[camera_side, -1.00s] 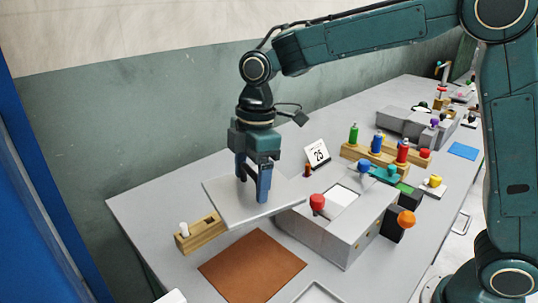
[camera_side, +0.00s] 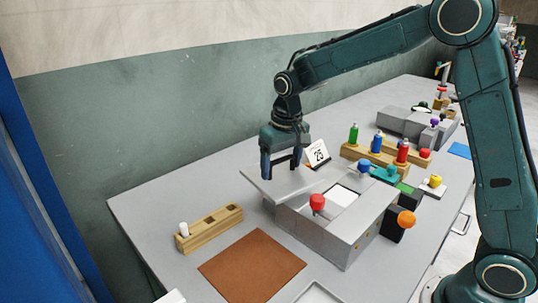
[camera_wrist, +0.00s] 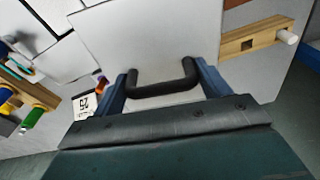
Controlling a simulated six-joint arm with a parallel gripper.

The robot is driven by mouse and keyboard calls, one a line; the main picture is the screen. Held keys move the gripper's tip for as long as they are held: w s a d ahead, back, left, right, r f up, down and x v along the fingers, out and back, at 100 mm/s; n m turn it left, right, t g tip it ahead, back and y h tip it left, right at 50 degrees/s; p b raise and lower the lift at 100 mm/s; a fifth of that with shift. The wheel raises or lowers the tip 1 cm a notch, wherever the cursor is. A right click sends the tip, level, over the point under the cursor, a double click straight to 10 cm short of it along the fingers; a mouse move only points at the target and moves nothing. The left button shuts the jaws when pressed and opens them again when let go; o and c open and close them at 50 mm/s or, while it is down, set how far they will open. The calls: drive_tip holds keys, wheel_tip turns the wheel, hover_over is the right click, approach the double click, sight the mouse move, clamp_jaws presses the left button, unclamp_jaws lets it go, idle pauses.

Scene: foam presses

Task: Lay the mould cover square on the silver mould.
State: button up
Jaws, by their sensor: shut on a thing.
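The mould cover (camera_side: 281,190) is a flat light-grey plate with a black bar handle (camera_wrist: 163,88). My gripper (camera_side: 282,166) is shut on the handle, one finger at each end, as the wrist view also shows (camera_wrist: 162,80). The plate hangs roughly level, above the table and over the far-left corner of a grey block (camera_side: 345,240). I take this block, with a pale square (camera_side: 342,196) in its top, to be the silver mould. The cover is offset to the left of the pale square. The plate hides the block's far-left corner, so I cannot tell the gap between them.
A red knob (camera_side: 317,202) stands on the block's near-left top. An orange knob (camera_side: 406,219) is at its right side. A calendar card (camera_side: 317,153) stands close behind the cover. Bottles in a wooden rack (camera_side: 362,153) lie beyond. A brown mat (camera_side: 251,264) and wooden holder (camera_side: 212,228) are left.

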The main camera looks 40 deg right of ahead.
sight(291, 156)
drive_tip(key=shift+w+d+f+m, duration=0.1)
drive_tip(key=shift+d+f+m, duration=0.1)
drive_tip(key=shift+d+m, duration=0.55)
drive_tip(key=shift+r, duration=0.1)
wheel_tip(291, 156, up, 9)
drive_tip(key=shift+s+d+m, duration=0.25)
drive_tip(key=shift+s+m, duration=0.05)
drive_tip(key=shift+m, duration=0.05)
drive_tip(key=shift+s+d+m, duration=0.25)
drive_tip(key=shift+m, duration=0.05)
drive_tip(key=s+d+m+g+h, duration=0.1)
drive_tip(key=s+d+m, duration=0.7)
drive_tip(key=s+m, duration=0.4)
drive_tip(key=shift+m, duration=0.6)
drive_tip(key=shift+w+f, duration=0.2)
drive_tip(key=shift+f, duration=0.7)
drive_tip(key=shift+w+f, duration=0.25)
drive_tip(key=shift+f, duration=0.65)
drive_tip(key=shift+w+f, duration=0.2)
drive_tip(key=shift+f, duration=0.7)
drive_tip(key=shift+f, duration=0.15)
